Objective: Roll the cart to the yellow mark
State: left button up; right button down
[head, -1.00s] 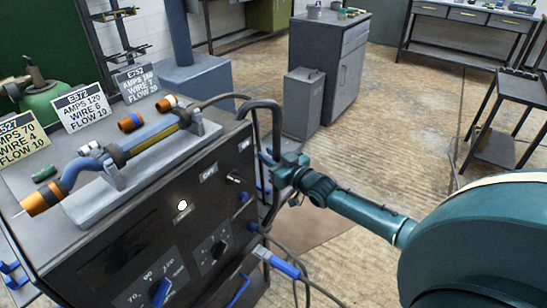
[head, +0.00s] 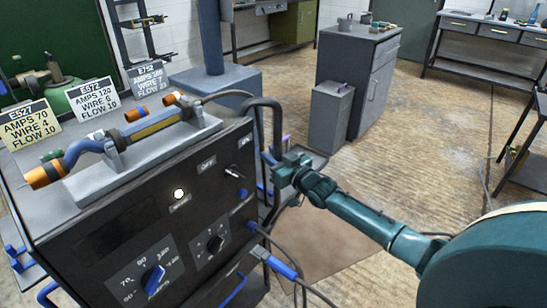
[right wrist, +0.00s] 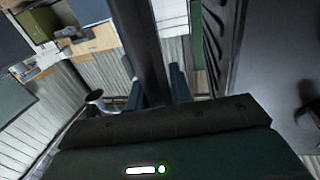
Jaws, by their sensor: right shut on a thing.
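The cart (head: 110,232) is a dark welding machine on a frame, at the left of the head view. Its front panel has knobs, a lit white lamp and blue fittings. A dark bent handle (head: 263,102) rises at its right side. My right gripper (head: 279,170) is shut on the upright part of this handle. In the right wrist view the handle (right wrist: 142,45) passes between the fingers (right wrist: 157,88). A torch (head: 120,138) lies in a grey holder on the cart's top. I see no yellow mark on the visible floor. My left gripper is out of view.
A grey cabinet (head: 365,75) and a small grey bin (head: 331,118) stand beyond the cart. A blue-grey pedestal (head: 238,82) is behind it. A workbench (head: 495,40) is at the back right. Open concrete floor (head: 430,130) lies right of the cart; a brown floor patch (head: 320,240) lies nearby.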

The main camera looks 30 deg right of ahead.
jog(key=shift+a+f, duration=0.1)
jog(key=shift+a, duration=0.45)
jog(key=c, duration=1.3)
grip_release()
jog(key=shift+w+a, duration=0.1)
jog(key=shift+d, duration=0.25)
jog(key=s+d+p, duration=0.1)
jog(key=s+d, duration=0.1)
jog(key=s, duration=1.1)
jog(key=shift+d+p, duration=0.25)
jog(key=shift+p, duration=0.15)
